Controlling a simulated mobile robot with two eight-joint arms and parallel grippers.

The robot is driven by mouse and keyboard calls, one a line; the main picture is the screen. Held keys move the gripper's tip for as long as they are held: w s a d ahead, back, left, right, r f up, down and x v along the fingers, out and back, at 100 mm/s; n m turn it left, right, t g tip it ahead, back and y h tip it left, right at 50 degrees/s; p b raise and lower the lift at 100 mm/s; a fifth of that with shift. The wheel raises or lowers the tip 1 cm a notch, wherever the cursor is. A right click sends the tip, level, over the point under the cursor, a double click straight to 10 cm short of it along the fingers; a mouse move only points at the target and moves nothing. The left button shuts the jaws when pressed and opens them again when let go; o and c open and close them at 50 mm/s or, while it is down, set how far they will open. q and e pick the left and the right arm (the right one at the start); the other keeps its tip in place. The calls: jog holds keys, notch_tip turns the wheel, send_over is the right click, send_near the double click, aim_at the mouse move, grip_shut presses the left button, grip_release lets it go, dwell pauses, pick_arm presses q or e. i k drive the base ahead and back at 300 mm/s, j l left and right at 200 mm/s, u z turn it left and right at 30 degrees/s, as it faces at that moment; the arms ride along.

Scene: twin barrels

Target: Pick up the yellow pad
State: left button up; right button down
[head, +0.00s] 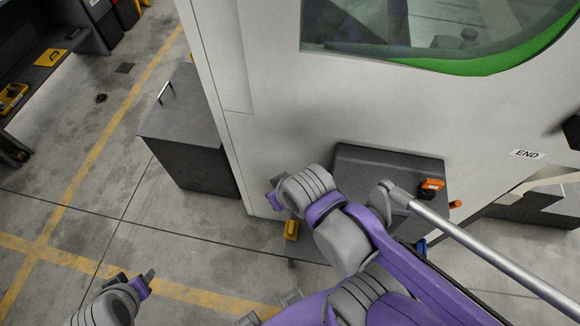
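A small yellow block-like thing (292,229) shows just below my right wrist, near the foot of the white machine. It may be the yellow pad, and I cannot tell whether it touches my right gripper. My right gripper (275,198) is mostly hidden behind its own wrist, by the machine's lower wall. My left gripper (146,279) is low at the left, over the bare floor and apart from any object. The finger gaps of both grippers are unclear. Other yellow things lie on the dark bench at upper left: a flat one (50,57) and a bulkier one (12,97).
The large white machine (275,105) fills the centre and right. A dark grey cabinet (190,150) stands against its left side. A grey box (390,163) with an orange part (431,185) juts from its front.

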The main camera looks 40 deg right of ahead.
aim_at(291, 230)
jog(key=k+z, duration=0.35)
jog(key=k+j+z, duration=0.1)
jog(key=z, duration=0.25)
jog(key=k+z, duration=0.35)
jog(key=i+l, duration=0.05)
jog(key=i, duration=0.05)
